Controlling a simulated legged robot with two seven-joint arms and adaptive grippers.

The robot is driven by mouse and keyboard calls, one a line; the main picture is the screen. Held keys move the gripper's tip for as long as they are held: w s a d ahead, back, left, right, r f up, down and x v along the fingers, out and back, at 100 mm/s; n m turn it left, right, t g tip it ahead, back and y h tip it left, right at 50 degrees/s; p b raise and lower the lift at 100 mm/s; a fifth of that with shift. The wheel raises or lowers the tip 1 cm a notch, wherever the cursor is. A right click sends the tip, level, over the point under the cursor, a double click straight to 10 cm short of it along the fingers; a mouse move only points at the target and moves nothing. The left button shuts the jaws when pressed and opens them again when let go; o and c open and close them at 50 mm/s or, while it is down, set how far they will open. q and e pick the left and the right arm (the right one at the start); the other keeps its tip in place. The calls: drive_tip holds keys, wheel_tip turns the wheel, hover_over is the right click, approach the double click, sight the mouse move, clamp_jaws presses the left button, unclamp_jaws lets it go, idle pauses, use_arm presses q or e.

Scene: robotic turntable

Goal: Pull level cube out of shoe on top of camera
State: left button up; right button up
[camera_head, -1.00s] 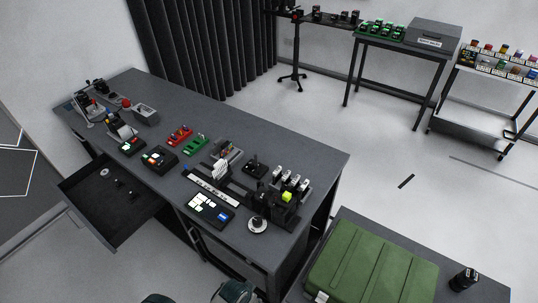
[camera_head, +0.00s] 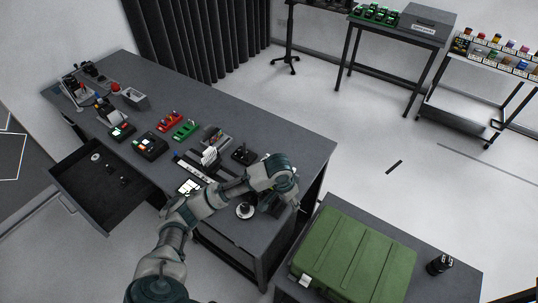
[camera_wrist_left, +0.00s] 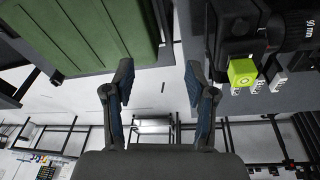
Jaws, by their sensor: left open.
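The level cube (camera_wrist_left: 243,72) is lime green with a round vial on its face, and shows in the left wrist view right of my fingers. It sits at the black camera (camera_wrist_left: 238,22), whose lens is marked 90 mm; the shoe under it cannot be made out. My left gripper (camera_wrist_left: 160,88) is open and empty, with the cube beside its right finger and not between the fingers. In the head view my left arm reaches over the bench's right end, and its gripper (camera_head: 280,192) hides the camera and the cube. My right gripper is not in view.
The grey bench (camera_head: 240,115) carries red and green racks, control boxes and a keypad. An open drawer (camera_head: 85,195) juts out at the left. A green case (camera_head: 358,255) lies on a lower table to the right. A round knob-like piece (camera_head: 244,210) stands beside my arm.

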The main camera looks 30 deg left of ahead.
use_arm(q)
drive_tip(key=w+a+r+n+y, duration=0.1)
drive_tip(key=w+a+r+n, duration=0.1)
drive_tip(key=a+r, duration=0.35)
drive_tip(key=w+a+r+n, duration=0.1)
drive_tip(key=w+a+r, duration=0.15)
drive_tip(key=r, duration=0.55)
drive_tip(key=f, duration=0.5)
drive_tip(key=f+p, duration=0.1)
drive_tip(key=f, duration=0.5)
drive_tip(key=w+f, duration=0.1)
drive_tip(key=f, duration=0.4)
drive_tip(key=shift+w+a+f, duration=0.1)
drive_tip(key=shift+a+f, duration=0.15)
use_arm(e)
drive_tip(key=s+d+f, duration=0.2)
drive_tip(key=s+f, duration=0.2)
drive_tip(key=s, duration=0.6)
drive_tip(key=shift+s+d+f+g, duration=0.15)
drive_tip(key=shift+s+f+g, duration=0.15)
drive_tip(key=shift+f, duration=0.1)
use_arm(q)
drive_tip(key=shift+a, duration=0.1)
drive_tip(key=shift+c, duration=1.2)
drive_tip(key=c, duration=0.8)
drive_tip(key=o, duration=1)
drive_tip(key=shift+o, duration=0.2)
